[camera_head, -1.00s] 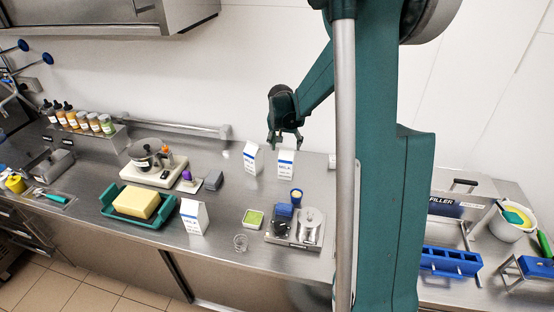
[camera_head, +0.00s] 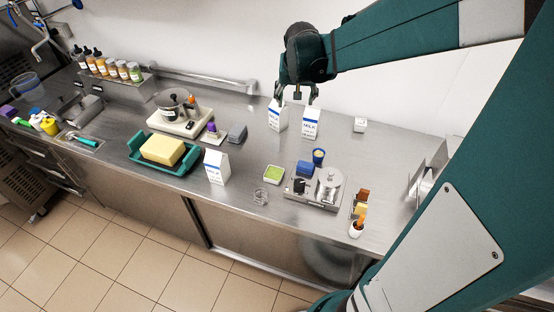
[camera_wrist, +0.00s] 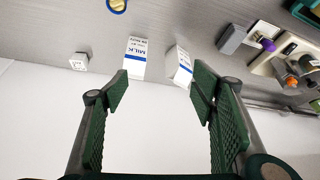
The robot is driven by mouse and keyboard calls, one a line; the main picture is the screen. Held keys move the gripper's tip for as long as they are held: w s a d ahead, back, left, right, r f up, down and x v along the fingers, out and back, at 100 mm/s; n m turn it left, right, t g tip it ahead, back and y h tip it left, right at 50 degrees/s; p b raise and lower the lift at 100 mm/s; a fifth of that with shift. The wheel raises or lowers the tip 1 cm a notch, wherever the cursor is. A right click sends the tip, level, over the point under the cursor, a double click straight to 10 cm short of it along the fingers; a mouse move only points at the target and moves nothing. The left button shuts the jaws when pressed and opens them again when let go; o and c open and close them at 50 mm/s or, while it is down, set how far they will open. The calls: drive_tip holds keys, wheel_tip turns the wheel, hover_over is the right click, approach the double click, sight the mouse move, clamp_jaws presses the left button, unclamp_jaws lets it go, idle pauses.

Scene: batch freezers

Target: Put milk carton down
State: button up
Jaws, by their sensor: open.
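Three white milk cartons with blue bands stand upright on the steel counter. Two are close together by the back wall, a left one (camera_head: 277,118) and a right one (camera_head: 310,125). The third (camera_head: 217,168) stands apart near the front edge. My gripper (camera_head: 297,96) is open and empty beside the tops of the two back cartons. In the wrist view the open fingers (camera_wrist: 160,90) frame the near ends of two cartons, one (camera_wrist: 135,58) and the other (camera_wrist: 179,67). Whether a finger touches either carton is unclear.
A green tray with a yellow block (camera_head: 162,149) is left of the front carton. A scale with a pot (camera_head: 173,104) stands behind it. A small metal station (camera_head: 325,187) and a green-filled dish (camera_head: 273,174) are at right. A white cube (camera_head: 360,124) stands by the wall.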

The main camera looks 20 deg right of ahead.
drive_tip(key=s+a+r+n+t+y, duration=0.1)
drive_tip(key=s+a+r+n, duration=0.1)
drive_tip(key=s+a, duration=0.8)
drive_tip(key=s+a+r+n+t+y, duration=0.1)
drive_tip(key=s+a+n, duration=0.3)
drive_tip(key=s+a, duration=0.5)
drive_tip(key=shift+s+a+r+t, duration=0.35)
drive_tip(key=shift+s+r, duration=0.1)
drive_tip(key=shift+s, duration=3.3)
drive_tip(key=shift+o, duration=0.5)
drive_tip(key=shift+r, duration=0.15)
wheel_tip(320, 180, up, 5)
drive_tip(key=w+a+r+m+g+b, duration=0.1)
drive_tip(key=w+a+r+m+g, duration=0.1)
drive_tip(key=w, duration=0.5)
drive_tip(key=w+a+r+m+g, duration=0.2)
drive_tip(key=w+a+m, duration=0.1)
drive_tip(key=w, duration=0.5)
drive_tip(key=m+g+b, duration=0.1)
drive_tip(key=m+g, duration=0.2)
drive_tip(key=m, duration=0.1)
hover_over(217, 165)
drive_tip(key=w, duration=0.4)
wheel_tip(217, 165, down, 4)
drive_tip(key=f, duration=2.5)
drive_tip(key=shift+s+d+f, duration=0.1)
drive_tip(key=shift+s+d, duration=0.1)
drive_tip(key=shift+d, duration=0.2)
